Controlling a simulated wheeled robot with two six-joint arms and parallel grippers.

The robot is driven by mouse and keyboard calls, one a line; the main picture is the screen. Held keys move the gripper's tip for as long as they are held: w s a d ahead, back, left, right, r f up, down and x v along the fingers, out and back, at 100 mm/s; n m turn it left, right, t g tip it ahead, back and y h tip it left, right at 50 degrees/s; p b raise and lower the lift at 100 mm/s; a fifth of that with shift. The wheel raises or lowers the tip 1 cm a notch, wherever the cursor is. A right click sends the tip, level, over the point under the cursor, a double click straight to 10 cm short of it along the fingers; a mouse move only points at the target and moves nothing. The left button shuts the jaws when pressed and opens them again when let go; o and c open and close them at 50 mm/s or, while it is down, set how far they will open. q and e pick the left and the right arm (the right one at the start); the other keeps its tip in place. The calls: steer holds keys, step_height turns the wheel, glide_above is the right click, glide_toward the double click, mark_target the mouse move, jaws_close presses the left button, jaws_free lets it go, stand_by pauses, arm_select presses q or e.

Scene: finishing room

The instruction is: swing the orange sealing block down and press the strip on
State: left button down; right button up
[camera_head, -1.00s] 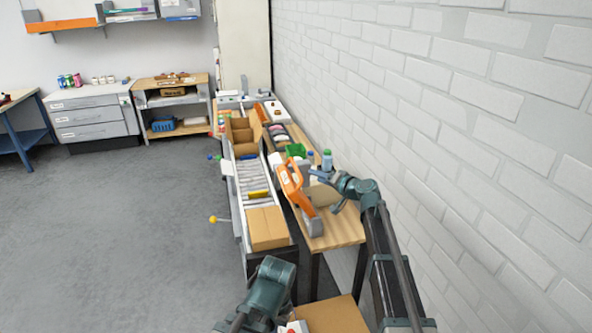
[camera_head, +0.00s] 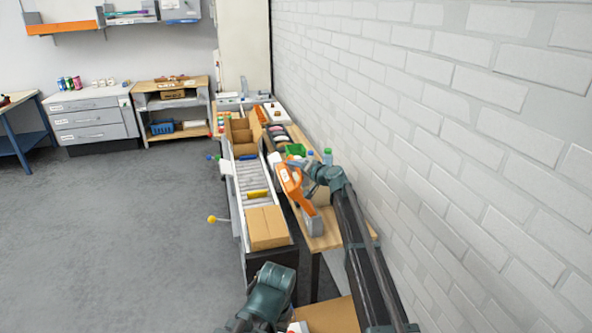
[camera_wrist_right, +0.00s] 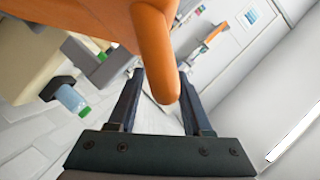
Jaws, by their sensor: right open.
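The orange sealing block (camera_head: 290,187) stands tilted on a grey base (camera_head: 314,224) at the right side of the conveyor. A brown carton (camera_head: 266,228) with closed flaps lies at the near end of the conveyor. Whether it carries a strip is too small to tell. My right gripper (camera_head: 306,172) is at the block's upper right side. In the right wrist view my right gripper (camera_wrist_right: 160,88) is open, and the rounded end of the orange block (camera_wrist_right: 158,60) lies between its two fingers; contact cannot be told. Of my left arm only a link shows at the bottom; its gripper is not visible.
The roller conveyor (camera_head: 251,180) runs away from me, with an open carton (camera_head: 240,133) at its far end. A wooden bench (camera_head: 328,238) holds a green bin (camera_head: 295,150) and bottles along the white brick wall (camera_head: 460,120). The floor at left is clear.

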steer(key=shift+w+a, duration=0.1)
steer(key=shift+c, duration=0.2)
jaws_close()
stand_by(1.3)
